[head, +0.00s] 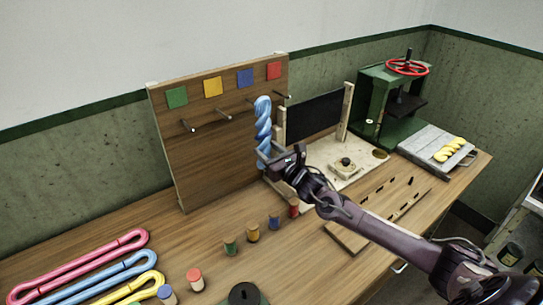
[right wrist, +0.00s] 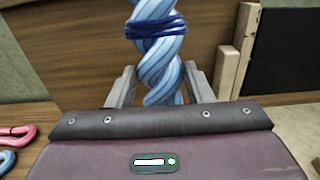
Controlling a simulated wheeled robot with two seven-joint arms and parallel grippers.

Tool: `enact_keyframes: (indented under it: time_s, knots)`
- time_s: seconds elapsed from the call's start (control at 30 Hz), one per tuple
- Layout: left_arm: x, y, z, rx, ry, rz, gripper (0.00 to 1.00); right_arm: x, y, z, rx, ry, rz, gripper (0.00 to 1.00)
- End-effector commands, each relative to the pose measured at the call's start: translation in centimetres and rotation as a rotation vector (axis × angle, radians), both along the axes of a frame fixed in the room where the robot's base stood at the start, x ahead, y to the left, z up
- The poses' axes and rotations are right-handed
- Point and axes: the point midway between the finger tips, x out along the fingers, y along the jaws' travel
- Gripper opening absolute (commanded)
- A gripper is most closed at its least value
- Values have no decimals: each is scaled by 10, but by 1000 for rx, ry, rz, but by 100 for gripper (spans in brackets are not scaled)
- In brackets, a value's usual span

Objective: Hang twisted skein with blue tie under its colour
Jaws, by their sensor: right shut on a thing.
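The twisted light-blue skein (head: 263,120) stands upright in front of the wooden peg board (head: 205,150). In the right wrist view the skein (right wrist: 160,60) has a dark blue tie (right wrist: 157,26) around it. My right gripper (head: 268,158) is shut on the skein's lower end. The board carries green (head: 177,97), yellow (head: 213,87), blue (head: 245,77) and red (head: 274,71) squares. The skein's top is below and slightly right of the blue square.
Pink (head: 85,262), blue (head: 100,278) and yellow (head: 130,290) loose skeins lie at the front left. Several small spools stand on the table before the board. A green press (head: 385,100) and a tray with a yellow twisted skein (head: 448,150) are at the right.

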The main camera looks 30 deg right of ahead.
Motion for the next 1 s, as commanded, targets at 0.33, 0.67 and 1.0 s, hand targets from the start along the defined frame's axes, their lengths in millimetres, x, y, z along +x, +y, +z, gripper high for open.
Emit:
enact_keyframes:
  time_s: [0.33, 0.67, 1.0]
  knots:
    - [1, 1, -13, 1, -1, 0, 29, 18, 3, -3, 1, -2, 1, 23]
    - [1, 1, -30, 2, -1, 0, 29, 31, 5, -9, 1, -2, 1, 23]
    - [1, 1, -47, 2, -1, 1, 29, 44, 7, -13, 1, -1, 1, 23]
